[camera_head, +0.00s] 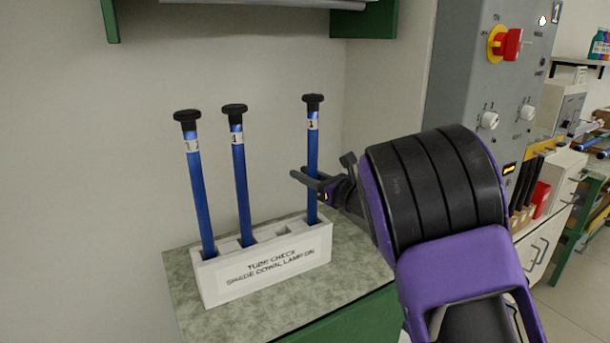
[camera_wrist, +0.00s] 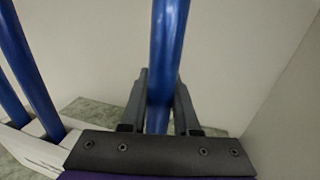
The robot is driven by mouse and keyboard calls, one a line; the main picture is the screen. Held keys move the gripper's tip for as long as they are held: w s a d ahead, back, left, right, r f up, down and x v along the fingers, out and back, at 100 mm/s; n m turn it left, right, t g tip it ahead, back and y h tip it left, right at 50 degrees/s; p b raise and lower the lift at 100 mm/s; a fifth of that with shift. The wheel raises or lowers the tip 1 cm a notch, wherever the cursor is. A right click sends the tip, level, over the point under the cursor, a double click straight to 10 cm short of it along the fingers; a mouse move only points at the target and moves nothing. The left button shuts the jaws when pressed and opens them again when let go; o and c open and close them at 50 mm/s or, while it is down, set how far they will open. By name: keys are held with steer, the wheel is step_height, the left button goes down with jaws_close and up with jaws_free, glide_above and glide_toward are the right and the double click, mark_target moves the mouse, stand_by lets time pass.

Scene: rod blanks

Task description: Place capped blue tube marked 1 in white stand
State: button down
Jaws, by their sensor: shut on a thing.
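The white stand (camera_head: 220,288) sits on the green-topped counter, its front label reading "TUBE CHECK". Three blue tubes with black caps stand in it. The right tube (camera_head: 313,150) is marked 1, and its lower end is in the stand's right part. The middle tube (camera_head: 241,180) also appears marked 1. The left tube (camera_head: 197,190) leans slightly and its label is hard to read. My gripper (camera_head: 310,183) is shut on the right tube at mid-height. In the wrist view, that tube (camera_wrist: 166,60) passes between the fingers of my gripper (camera_wrist: 160,100).
A wall stands close behind the stand. A green-framed shelf or hood (camera_head: 372,22) hangs above. A grey control panel (camera_head: 485,60) with a red knob rises at the right.

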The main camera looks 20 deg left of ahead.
steer(key=shift+f+b, duration=0.2)
steer(key=shift+b, duration=0.15)
steer(key=c, duration=0.6)
jaws_free()
steer(key=shift+c, duration=0.2)
steer(key=shift+r, duration=0.15)
steer(key=v, duration=1.2)
